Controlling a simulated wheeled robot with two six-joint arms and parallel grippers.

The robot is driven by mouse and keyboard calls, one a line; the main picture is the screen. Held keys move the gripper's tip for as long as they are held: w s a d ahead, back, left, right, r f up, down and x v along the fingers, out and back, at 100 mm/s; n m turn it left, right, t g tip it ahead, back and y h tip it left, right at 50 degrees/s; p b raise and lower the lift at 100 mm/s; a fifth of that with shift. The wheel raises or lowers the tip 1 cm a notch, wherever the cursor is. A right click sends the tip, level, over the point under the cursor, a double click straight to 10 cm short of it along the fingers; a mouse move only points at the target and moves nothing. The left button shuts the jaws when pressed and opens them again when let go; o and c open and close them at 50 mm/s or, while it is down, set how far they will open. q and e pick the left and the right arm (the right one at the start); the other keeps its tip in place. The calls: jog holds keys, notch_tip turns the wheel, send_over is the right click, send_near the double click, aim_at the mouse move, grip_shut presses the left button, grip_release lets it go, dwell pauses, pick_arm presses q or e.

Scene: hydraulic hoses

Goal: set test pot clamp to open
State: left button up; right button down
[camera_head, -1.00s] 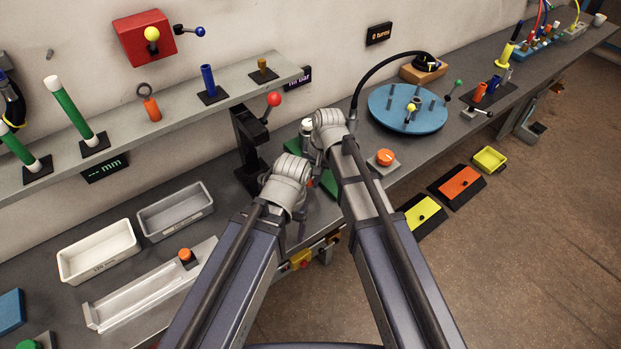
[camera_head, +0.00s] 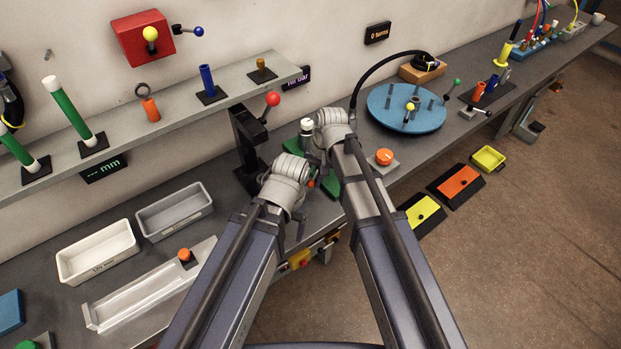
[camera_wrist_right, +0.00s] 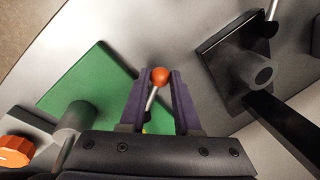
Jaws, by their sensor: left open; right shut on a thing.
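The test pot clamp has a green base plate (camera_wrist_right: 85,82) and a lever with an orange-red ball knob (camera_wrist_right: 159,76). A grey upright cylinder (camera_wrist_right: 75,118) stands on the plate. In the head view my wrists cover most of the clamp, and a white-topped pot (camera_head: 306,125) shows just behind them. My right gripper (camera_wrist_right: 160,84) is shut on the clamp lever, with the fingers on either side of it just below the knob. My left gripper (camera_head: 301,227) is open, low beside the clamp at the bench's front edge, mostly hidden by its own wrist.
A black press-like stand (camera_head: 247,145) with a red-knobbed lever is close to the left of the clamp. An orange dial (camera_head: 384,157) sits on a grey block to the right. A blue round table (camera_head: 407,108) with pegs is farther right. Trays (camera_head: 97,252) lie at left.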

jog(key=c, duration=0.6)
grip_release()
jog(key=shift+c, duration=0.2)
pick_arm(q)
jog(key=shift+r, duration=0.15)
pick_arm(e)
jog(key=shift+r, duration=0.15)
pick_arm(q)
notch_tip(320, 180, up, 7)
jog(key=p, duration=0.7)
jog(key=shift+r+p, duration=0.2)
jog(key=shift+p, duration=0.15)
pick_arm(e)
notch_tip(320, 180, up, 7)
jog(key=d, duration=0.1)
jog(key=shift+d+r, duration=0.2)
jog(key=shift+d, duration=0.05)
jog(key=shift+c, duration=0.3)
